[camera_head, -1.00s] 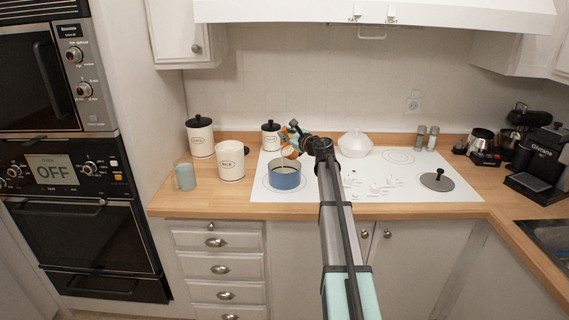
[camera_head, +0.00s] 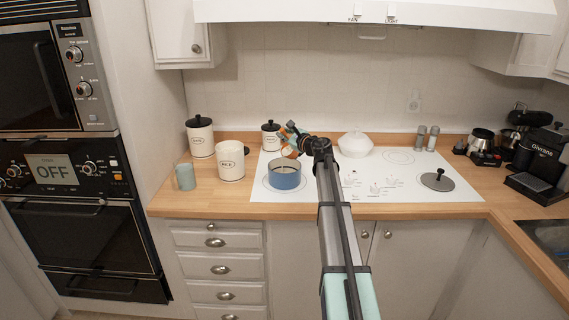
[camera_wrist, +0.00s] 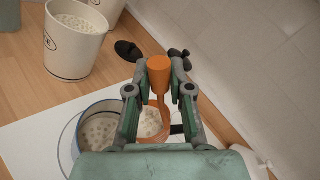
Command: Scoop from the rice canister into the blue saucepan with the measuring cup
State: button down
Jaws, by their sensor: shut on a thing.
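My gripper (camera_wrist: 158,92) is shut on the handle of the orange measuring cup (camera_wrist: 159,72). The cup's bowl holds white rice and hangs between the fingers. In the head view, my gripper (camera_head: 293,130) and the cup (camera_head: 289,151) are just above and behind the right rim of the blue saucepan (camera_head: 286,181). In the wrist view, the saucepan (camera_wrist: 82,112) is left of the cup, partly hidden by my gripper, with pale grains inside. The open white rice canister (camera_head: 230,165) stands left of the pan; its rice shows in the wrist view (camera_wrist: 73,52).
Two black-lidded canisters (camera_head: 200,141) (camera_head: 270,136) stand behind. A pale blue cup (camera_head: 185,177) is at the left. A white bowl (camera_head: 355,144), shakers (camera_head: 427,138) and a grey lid (camera_head: 437,180) are to the right. The hob's middle is clear.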

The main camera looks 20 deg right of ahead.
jog(key=shift+s+a+f+n+b, duration=0.1)
jog(key=shift+s+a+n+b, duration=0.05)
jog(key=shift+a+n+b, duration=0.6)
dwell(1.8)
jog(key=shift+s+a+f+n+h+b, duration=0.15)
jog(key=shift+a+f+n+b, duration=0.1)
jog(key=shift+a+n+b, duration=0.55)
jog(key=shift+s+a+f+n+h+b, duration=0.1)
jog(key=shift+a+f+n+b, duration=0.3)
jog(key=shift+b, duration=0.65)
jog(key=shift+s+a+f+n+h+b, duration=0.15)
jog(key=shift+a+n+b, duration=0.4)
jog(key=shift+n+b, duration=0.3)
dwell(2.8)
